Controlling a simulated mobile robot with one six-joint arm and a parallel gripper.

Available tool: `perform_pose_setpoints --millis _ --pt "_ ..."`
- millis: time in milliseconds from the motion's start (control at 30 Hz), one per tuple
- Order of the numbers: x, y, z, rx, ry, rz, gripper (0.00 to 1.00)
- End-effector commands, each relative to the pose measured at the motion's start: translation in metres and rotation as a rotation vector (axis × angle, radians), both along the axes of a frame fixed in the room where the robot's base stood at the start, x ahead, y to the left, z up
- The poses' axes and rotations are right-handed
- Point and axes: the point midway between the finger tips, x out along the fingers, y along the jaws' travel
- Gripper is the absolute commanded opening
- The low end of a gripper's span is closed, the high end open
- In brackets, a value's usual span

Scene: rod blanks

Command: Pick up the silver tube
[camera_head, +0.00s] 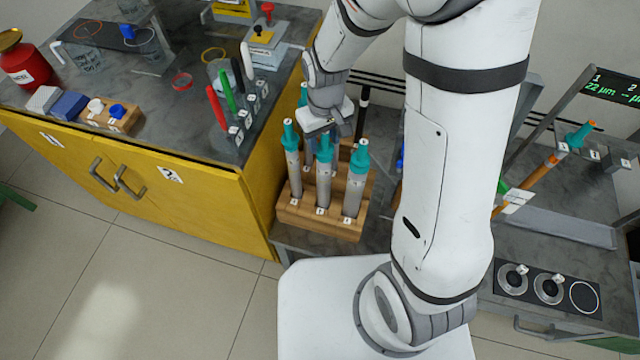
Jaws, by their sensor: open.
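Several silver-grey tubes with teal tops stand upright in a wooden rack (318,222). The front row shows a left tube (293,170), a middle tube (323,180) and a right tube (353,190). More tubes behind them are mostly hidden. My gripper (326,136) points down over the back part of the rack, close to the tube tops. It is open. Its fingertips are small and partly hidden, so I cannot tell whether a tube stands between them.
A yellow cabinet (200,205) stands left, its top holding a red can (25,65), red (215,108) and green (228,90) handles and glass beakers. A dark rod (362,108) stands behind the rack. My arm hides the area right of it. A bench with dials (548,289) is at right.

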Motion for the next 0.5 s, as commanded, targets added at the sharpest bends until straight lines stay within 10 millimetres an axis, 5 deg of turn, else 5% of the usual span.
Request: perform_pose_setpoints --millis 500 --pt "0.0004 -0.0002 0.0007 0.0 -0.001 -0.001 0.08"
